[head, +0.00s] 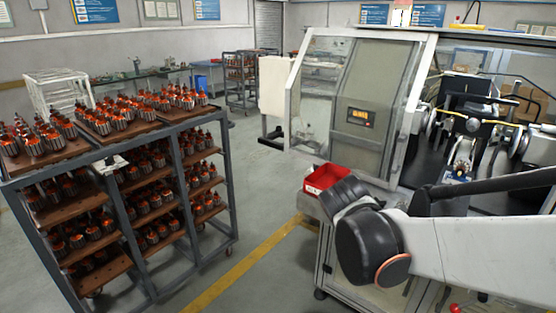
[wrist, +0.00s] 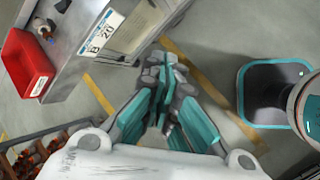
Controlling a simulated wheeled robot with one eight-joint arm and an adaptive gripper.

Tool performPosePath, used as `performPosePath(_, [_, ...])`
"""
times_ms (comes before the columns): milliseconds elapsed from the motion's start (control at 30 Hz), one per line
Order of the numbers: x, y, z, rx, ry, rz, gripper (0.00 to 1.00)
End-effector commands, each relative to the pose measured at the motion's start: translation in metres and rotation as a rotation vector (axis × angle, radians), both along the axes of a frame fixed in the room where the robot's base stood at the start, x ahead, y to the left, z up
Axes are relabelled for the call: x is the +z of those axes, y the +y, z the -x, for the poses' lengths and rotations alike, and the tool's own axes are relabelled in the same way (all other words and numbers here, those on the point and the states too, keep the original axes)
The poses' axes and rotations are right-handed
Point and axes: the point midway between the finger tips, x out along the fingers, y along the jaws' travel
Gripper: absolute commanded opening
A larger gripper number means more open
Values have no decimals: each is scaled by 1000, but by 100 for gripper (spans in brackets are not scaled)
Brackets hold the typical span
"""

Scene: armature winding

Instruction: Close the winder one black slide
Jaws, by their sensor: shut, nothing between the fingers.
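The winder (head: 420,165) stands at the right in the head view. Its framed clear panel is swung out at the left. Inside, dark machinery (head: 468,105) stands over a black bed, with a small metallic part at its front; I cannot tell for sure which piece is the black slide. My arm crosses in front of the winder and hides part of its lower interior. My gripper (wrist: 165,72) shows in the wrist view, with its fingers together, empty, above the floor beside the labelled cabinet side. It is apart from the slide and hidden in the head view.
A red bin (head: 326,178) sits on the winder's front ledge; it also shows in the wrist view (wrist: 25,65). A rack (head: 228,185) full of armatures stands at the left. Open floor with a yellow line (head: 240,268) lies between rack and winder.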

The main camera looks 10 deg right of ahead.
Motion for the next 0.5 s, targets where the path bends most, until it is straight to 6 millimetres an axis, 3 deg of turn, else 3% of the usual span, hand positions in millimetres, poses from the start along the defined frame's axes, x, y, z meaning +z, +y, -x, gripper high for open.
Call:
performPosePath(33, [4, -7, -11, 53, 63, 62, 0])
performPosePath(200, [3, -29, -29, 211, 276, 243, 0])
performPosePath(500, [-1, -45, -39, 324, 462, 371, 0])
